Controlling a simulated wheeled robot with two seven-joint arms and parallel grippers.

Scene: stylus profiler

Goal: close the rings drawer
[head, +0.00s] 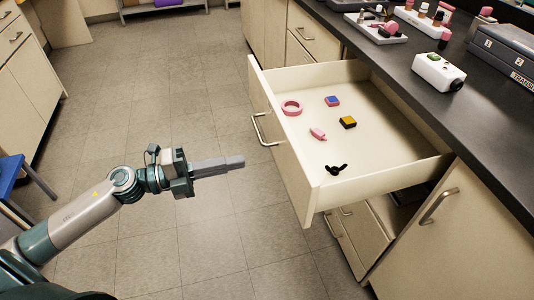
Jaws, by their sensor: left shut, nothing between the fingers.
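An open drawer (368,164) stands pulled far out from the counter on the right. It holds a pink ring (291,107), a pink piece (318,134), a pink-and-blue block (332,101), a black-and-yellow block (348,122) and a black winged part (336,169). A metal handle (262,130) is on the drawer's front. My left gripper (240,161) is shut and empty, pointing right. In the picture it lies left of the drawer front and below the handle, apart from both. My right gripper is out of view.
The dark counter top (410,88) carries a white device (437,73), trays with small parts and a grey case (505,52). A lower drawer (362,236) below is slightly open. A blue stool (12,175) stands at the left edge. The floor (180,95) between is clear.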

